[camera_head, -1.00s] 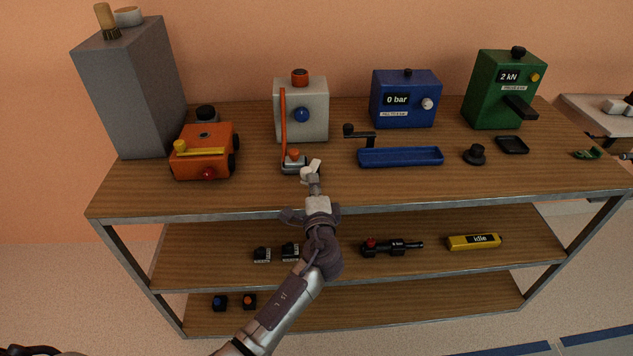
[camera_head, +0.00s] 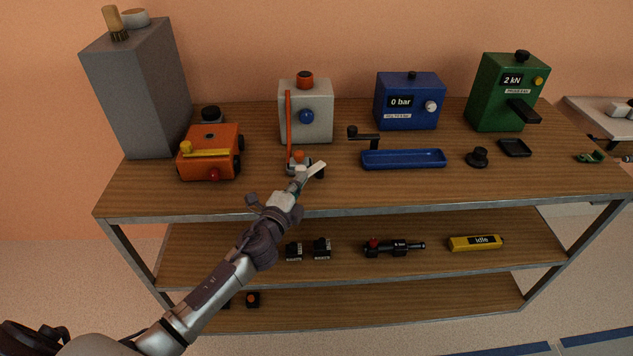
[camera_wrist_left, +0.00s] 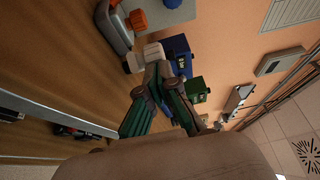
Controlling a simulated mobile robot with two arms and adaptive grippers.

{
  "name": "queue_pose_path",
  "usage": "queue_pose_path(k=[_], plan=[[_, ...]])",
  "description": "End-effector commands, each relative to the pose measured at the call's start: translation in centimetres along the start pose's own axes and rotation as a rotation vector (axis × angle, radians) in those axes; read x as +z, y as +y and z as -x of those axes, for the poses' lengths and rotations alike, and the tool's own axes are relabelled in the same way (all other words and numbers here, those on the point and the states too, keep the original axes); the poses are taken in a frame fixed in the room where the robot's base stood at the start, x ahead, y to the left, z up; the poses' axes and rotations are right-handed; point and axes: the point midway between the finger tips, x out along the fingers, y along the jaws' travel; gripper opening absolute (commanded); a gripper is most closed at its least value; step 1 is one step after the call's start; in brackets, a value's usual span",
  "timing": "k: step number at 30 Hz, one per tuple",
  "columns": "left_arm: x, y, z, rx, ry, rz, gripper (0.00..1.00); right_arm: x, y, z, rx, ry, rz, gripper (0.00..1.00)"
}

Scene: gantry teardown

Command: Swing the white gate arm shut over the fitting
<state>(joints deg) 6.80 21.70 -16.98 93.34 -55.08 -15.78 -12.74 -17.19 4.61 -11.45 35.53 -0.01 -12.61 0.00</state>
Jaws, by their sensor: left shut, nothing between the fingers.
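The pale test unit (camera_head: 306,112) has a blue knob, an orange top cap and an upright orange tube (camera_head: 289,120). At its foot is a small grey fitting with an orange cap (camera_head: 299,155), also seen in the left wrist view (camera_wrist_left: 137,18). My left gripper (camera_head: 312,170) is shut and empty, with its pale fingertips just in front of this fitting. In the left wrist view its fingertips (camera_wrist_left: 147,57) lie close to the grey base (camera_wrist_left: 112,30); contact cannot be told. I cannot tell the white gate arm apart from the pale fingertips. My right gripper is not in view.
An orange box (camera_head: 210,165) stands to the left, and a blue tray (camera_head: 404,159) with a black-knobbed crank beside it to the right. Behind are a blue gauge box (camera_head: 409,112) and a green one (camera_head: 492,100). The bench's front edge is clear.

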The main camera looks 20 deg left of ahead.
Motion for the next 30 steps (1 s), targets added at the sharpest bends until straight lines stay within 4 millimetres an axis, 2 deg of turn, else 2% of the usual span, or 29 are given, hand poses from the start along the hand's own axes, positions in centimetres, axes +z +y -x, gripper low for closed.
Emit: queue_pose_path(k=[1, 3, 14, 30], plan=[[1.1, 0.1, 0.0, 0.001, 0.040, -0.008, 0.00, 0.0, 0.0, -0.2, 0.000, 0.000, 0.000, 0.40], [2.0, 0.2, 0.0, 0.001, 0.101, -0.007, 0.00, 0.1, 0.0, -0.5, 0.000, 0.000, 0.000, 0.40], [5.1, 0.3, -1.4, 0.000, 0.418, -0.004, 0.00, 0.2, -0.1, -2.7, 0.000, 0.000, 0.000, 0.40], [6.8, 0.1, -2.9, -0.001, 0.421, 0.001, 0.00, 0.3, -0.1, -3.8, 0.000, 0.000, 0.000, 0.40]])
